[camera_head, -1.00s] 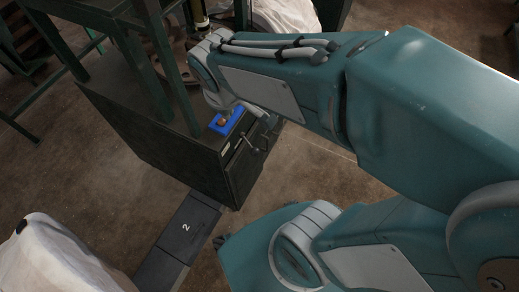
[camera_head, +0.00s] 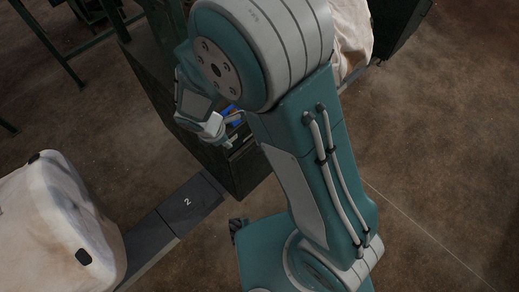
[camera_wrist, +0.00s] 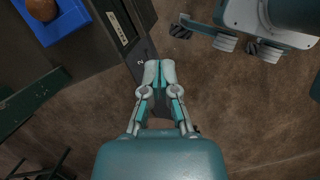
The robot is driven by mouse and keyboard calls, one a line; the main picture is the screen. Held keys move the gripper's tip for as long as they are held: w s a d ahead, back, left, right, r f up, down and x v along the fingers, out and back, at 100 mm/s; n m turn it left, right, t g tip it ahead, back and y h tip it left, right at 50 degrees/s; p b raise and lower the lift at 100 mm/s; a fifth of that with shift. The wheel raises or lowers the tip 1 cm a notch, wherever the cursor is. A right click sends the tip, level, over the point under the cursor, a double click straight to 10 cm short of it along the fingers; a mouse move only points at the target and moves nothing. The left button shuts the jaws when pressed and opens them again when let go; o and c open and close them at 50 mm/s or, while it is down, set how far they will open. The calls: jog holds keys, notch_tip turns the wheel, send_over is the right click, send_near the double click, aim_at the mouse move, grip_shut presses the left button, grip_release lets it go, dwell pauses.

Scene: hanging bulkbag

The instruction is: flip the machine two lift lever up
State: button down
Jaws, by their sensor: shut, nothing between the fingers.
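Machine two is a dark box-shaped cabinet (camera_head: 228,175) standing behind the floor plate marked 2. In the head view my arm covers much of its top and front, and I cannot make out the lift lever clearly. In the wrist view the cabinet (camera_wrist: 75,75) fills the upper left, with a pale label (camera_wrist: 116,28) on its edge; no lever can be made out. My gripper (camera_wrist: 159,72) is shut and empty, its fingertips together over the number plate and floor. In the head view it is beside the cabinet's upper front, partly hidden.
A dark plate marked 2 (camera_head: 187,202) lies on the floor. A blue tray (camera_wrist: 66,22) holds a brown round object (camera_wrist: 41,9) on the cabinet. White bulk bags stand at lower left (camera_head: 50,215) and behind my arm (camera_head: 352,30). Brown floor at right is clear.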

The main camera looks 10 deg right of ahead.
jog(key=shift+s+d+f+n, duration=0.1)
jog(key=shift+s+f+n, duration=0.1)
jog(key=shift+f+n, duration=0.3)
jog(key=shift+a+f, duration=0.2)
jog(key=w+d+f, duration=0.2)
jog(key=d+f, duration=0.5)
jog(key=f, duration=0.3)
